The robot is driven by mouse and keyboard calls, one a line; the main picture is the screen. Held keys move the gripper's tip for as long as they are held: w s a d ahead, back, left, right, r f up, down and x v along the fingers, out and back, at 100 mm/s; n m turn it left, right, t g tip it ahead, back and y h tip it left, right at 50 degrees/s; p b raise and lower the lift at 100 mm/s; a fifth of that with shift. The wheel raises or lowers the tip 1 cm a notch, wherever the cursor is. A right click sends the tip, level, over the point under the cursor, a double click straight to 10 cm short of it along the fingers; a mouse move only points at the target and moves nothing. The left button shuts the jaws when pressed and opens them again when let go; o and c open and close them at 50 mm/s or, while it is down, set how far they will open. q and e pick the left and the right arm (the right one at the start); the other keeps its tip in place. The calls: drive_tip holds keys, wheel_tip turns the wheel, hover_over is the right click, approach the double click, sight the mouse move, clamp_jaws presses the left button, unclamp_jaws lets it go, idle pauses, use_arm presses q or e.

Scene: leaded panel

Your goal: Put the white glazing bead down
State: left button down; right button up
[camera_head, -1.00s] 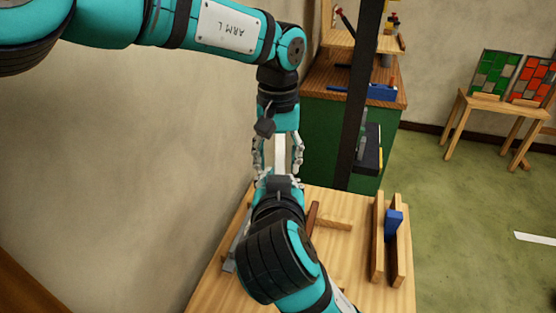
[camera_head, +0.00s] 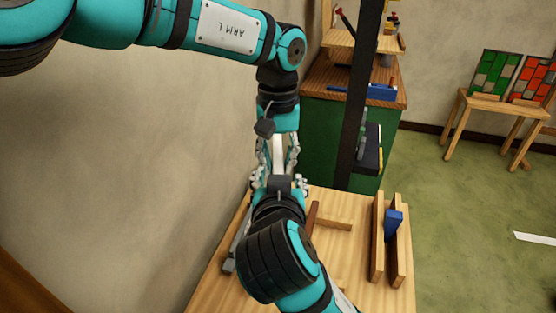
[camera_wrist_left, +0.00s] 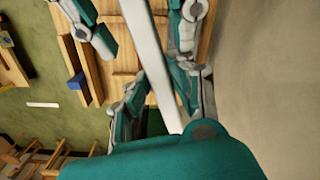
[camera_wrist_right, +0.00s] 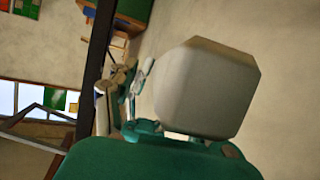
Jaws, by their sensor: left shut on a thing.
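The white glazing bead (camera_head: 278,147) is a pale bar between my two grippers in the head view. My left gripper (camera_head: 278,160) points down and is shut on it. In the left wrist view the bead (camera_wrist_left: 150,45) runs lengthwise between the fingers. My right gripper (camera_head: 277,181) faces it from below, its fingers spread on either side of the bead without visible grip. In the right wrist view a blunt white end of the bead (camera_wrist_right: 205,90) fills the middle, close to the camera. The bead's lower end is hidden in the head view.
A wooden bench (camera_head: 340,262) lies below, with a wooden slotted rack (camera_head: 378,235) holding a blue block (camera_head: 393,222) on its right. Wooden strips (camera_head: 333,224) lie at its middle. A dark post (camera_head: 360,100) and green cabinet (camera_head: 325,145) stand behind. The wall is close on the left.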

sight(278, 162)
drive_tip(key=shift+s, duration=0.15)
drive_tip(key=shift+v, duration=3.95)
drive_tip(key=shift+a, duration=0.1)
drive_tip(key=shift+f, duration=0.1)
drive_tip(key=x, duration=0.8)
use_arm(q)
wheel_tip(278, 162, up, 2)
drive_tip(key=shift+w+d, duration=0.1)
drive_tip(key=shift+w, duration=0.05)
drive_tip(key=shift+s+r, duration=0.2)
drive_tip(key=shift+r, duration=0.3)
drive_tip(key=shift+w, duration=0.1)
